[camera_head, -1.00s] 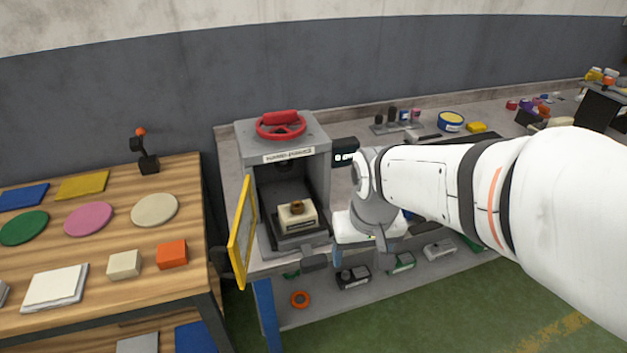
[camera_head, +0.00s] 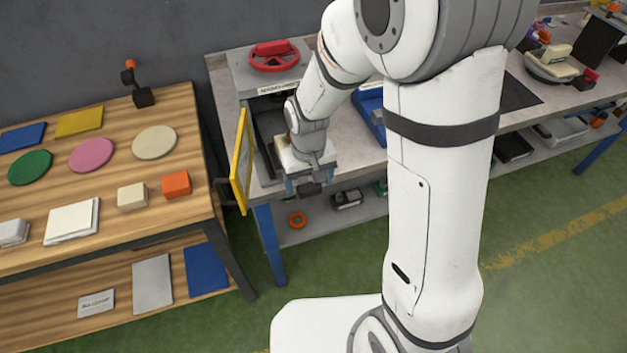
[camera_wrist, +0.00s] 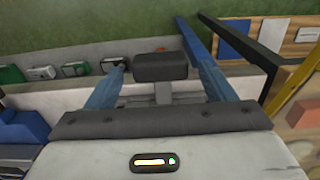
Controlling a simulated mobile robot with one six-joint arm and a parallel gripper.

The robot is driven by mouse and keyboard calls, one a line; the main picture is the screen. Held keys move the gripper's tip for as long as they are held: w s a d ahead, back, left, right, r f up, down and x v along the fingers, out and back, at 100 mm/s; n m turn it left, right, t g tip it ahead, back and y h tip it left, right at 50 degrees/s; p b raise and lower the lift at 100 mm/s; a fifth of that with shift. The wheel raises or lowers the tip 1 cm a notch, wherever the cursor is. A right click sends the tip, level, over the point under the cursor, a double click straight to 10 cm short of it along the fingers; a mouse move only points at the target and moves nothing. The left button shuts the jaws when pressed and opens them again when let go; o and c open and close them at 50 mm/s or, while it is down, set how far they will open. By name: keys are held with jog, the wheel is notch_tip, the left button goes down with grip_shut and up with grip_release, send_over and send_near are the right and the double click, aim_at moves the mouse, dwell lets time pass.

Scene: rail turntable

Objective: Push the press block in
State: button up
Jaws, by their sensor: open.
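The grey press (camera_head: 243,72) stands on the bench with a red handwheel (camera_head: 274,58) on top and its yellow-framed door (camera_head: 240,165) open to the left. A dark block-shaped handle (camera_head: 310,188) sticks out at the front of the press on a short stem; it also shows in the wrist view (camera_wrist: 160,67). My gripper (camera_head: 311,182) points down at the press front. Its blue fingers are open, one on each side of the handle, with gaps visible in the wrist view. The cream block with a brown knob inside the press is hidden behind my gripper.
A wooden table (camera_head: 110,205) with coloured discs and blocks stands close on the left. A shelf (camera_head: 330,212) under the bench holds small parts, including an orange ring (camera_head: 297,220).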

jog(key=shift+f, duration=0.55)
